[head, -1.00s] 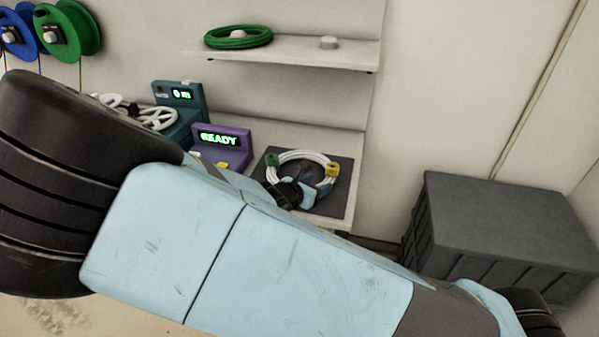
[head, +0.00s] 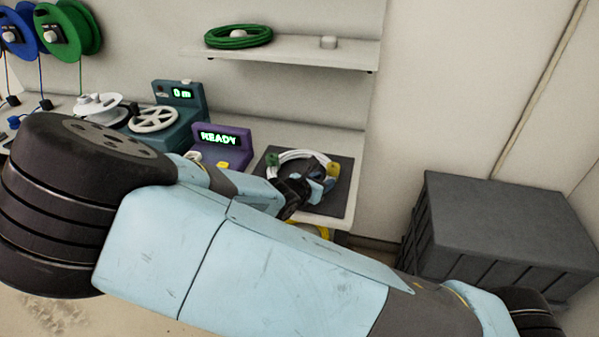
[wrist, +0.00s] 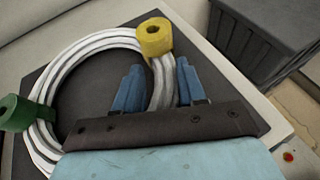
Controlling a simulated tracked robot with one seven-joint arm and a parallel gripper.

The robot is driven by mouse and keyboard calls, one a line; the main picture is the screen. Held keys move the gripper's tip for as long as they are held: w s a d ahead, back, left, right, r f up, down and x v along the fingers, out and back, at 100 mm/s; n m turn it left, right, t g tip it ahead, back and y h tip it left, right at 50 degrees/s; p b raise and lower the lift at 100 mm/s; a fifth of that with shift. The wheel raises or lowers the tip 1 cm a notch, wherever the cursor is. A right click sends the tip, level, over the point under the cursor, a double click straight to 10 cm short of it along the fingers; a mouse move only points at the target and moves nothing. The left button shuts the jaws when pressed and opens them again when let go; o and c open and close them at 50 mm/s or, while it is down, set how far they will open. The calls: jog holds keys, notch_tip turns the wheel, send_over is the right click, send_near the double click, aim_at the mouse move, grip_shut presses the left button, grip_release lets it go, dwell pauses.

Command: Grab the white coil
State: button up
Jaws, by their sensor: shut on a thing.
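The white coil (head: 297,155) lies on a dark square mat (head: 342,178) at the right end of the workbench. It carries a green clip and a yellow clip. In the wrist view the coil (wrist: 72,62) shows with the green clip (wrist: 16,114) at left and the yellow clip (wrist: 154,38) at top. My gripper (wrist: 157,84) has its blue fingers on either side of the coil's strands, just below the yellow clip, and is shut on them. In the head view my gripper (head: 318,188) partly hides the coil's near side.
A purple box (head: 222,146) reading READY and a teal machine (head: 180,108) with a white wheel stand left of the mat. A green coil (head: 238,37) sits on the shelf above. A grey crate (head: 505,225) stands on the right, beyond the bench edge.

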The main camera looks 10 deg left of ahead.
jog(key=shift+d+f, duration=0.1)
grip_shut()
